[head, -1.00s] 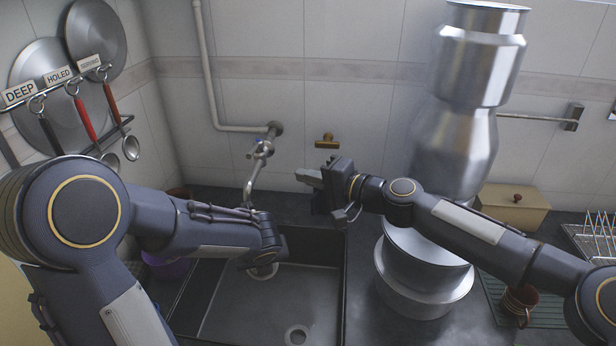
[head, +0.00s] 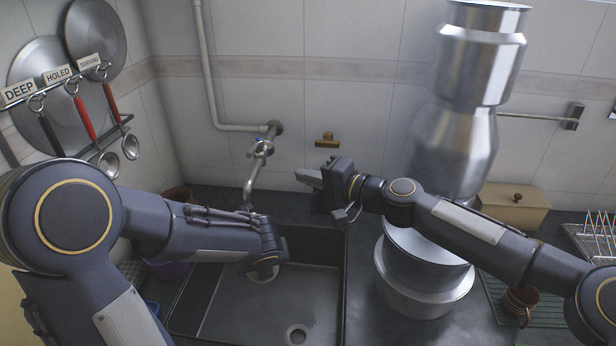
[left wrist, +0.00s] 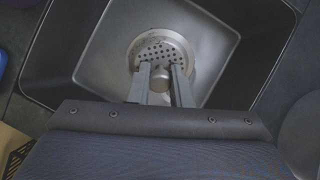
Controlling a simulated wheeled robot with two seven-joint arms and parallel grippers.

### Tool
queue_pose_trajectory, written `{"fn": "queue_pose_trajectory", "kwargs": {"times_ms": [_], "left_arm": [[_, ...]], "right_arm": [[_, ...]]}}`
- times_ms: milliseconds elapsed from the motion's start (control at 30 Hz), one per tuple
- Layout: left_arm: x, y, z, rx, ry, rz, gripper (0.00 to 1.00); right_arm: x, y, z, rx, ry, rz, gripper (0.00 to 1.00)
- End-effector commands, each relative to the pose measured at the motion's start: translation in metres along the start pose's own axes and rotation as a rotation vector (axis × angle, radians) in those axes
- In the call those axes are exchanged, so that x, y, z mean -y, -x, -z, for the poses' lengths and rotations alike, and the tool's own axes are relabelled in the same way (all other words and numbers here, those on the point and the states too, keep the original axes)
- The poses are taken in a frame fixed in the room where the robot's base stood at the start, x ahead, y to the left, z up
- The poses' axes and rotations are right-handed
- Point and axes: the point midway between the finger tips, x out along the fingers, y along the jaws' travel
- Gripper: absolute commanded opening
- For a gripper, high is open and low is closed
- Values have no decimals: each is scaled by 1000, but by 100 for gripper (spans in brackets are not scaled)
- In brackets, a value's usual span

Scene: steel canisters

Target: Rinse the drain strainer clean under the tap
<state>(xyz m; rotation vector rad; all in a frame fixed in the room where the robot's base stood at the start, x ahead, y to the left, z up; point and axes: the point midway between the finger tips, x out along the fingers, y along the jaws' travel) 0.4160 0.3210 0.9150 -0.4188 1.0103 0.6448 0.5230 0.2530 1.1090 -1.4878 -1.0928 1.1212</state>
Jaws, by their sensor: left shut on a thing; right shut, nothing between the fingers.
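The drain strainer (left wrist: 160,48) is a round metal piece with a wide rim and a perforated middle. My left gripper (left wrist: 160,76) is shut on its central knob and holds it over the sink basin. In the head view the strainer (head: 263,274) shows partly below my left gripper (head: 268,258), whose fingers are mostly hidden. The tap (head: 258,160) is on the back wall, its spout hanging behind my left wrist; I cannot make out running water. My right gripper (head: 308,178) is shut and empty, to the right of the tap, pointing left.
The sink (head: 245,315) has an open drain hole (head: 297,334) at its front. A tall stack of steel canisters (head: 465,80) stands right of the sink, close behind my right forearm. A tan box (head: 515,208) and a brown cup (head: 520,303) are farther right. Ladles (head: 130,147) hang at left.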

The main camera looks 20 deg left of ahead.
Motion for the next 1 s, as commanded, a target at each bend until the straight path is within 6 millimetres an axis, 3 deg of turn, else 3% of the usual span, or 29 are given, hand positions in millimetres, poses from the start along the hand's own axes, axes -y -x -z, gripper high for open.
{"fn": "queue_pose_trajectory", "kwargs": {"times_ms": [467,1000], "left_arm": [[0,1,0,0,0,0,0],[-1,50,18,0,-1,2,0]], "right_arm": [[1,0,0,0,0,0,0],[26,4,4,0,0,0,0]]}}
